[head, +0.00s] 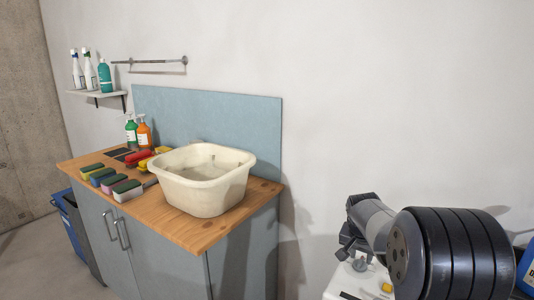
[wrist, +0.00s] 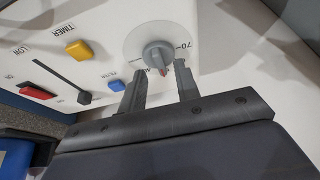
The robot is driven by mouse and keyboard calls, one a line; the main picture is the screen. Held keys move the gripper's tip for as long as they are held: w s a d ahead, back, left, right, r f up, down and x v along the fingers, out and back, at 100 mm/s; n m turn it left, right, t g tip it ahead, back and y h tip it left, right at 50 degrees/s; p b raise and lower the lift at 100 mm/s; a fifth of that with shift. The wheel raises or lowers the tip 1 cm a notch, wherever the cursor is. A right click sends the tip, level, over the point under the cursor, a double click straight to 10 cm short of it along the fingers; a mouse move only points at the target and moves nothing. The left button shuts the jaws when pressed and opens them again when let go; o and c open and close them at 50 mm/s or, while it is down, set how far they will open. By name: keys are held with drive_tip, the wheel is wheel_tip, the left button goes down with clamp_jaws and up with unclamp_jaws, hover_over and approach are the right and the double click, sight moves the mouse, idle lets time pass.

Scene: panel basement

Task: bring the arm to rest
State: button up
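My gripper (wrist: 158,78) is open, with a gap between its two dark fingers and nothing between them. In the wrist view its fingertips point toward a grey round knob (wrist: 158,53) on a white panel (wrist: 110,45); the knob appears just beyond the tips, apart from them. In the head view my gripper (head: 349,246) is at the lower right, above the same panel (head: 338,284) and its grey knob (head: 360,265). My dark arm links hide part of the panel there.
The panel also has a yellow button (wrist: 79,50), a slider (wrist: 84,98), a red switch (wrist: 38,91) and a blue button (wrist: 116,84). To the left, a wooden counter (head: 160,215) holds a cream basin (head: 205,195), sponges and bottles. The wall between is bare.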

drive_tip(key=shift+x, duration=0.9)
drive_tip(key=shift+r, duration=0.15)
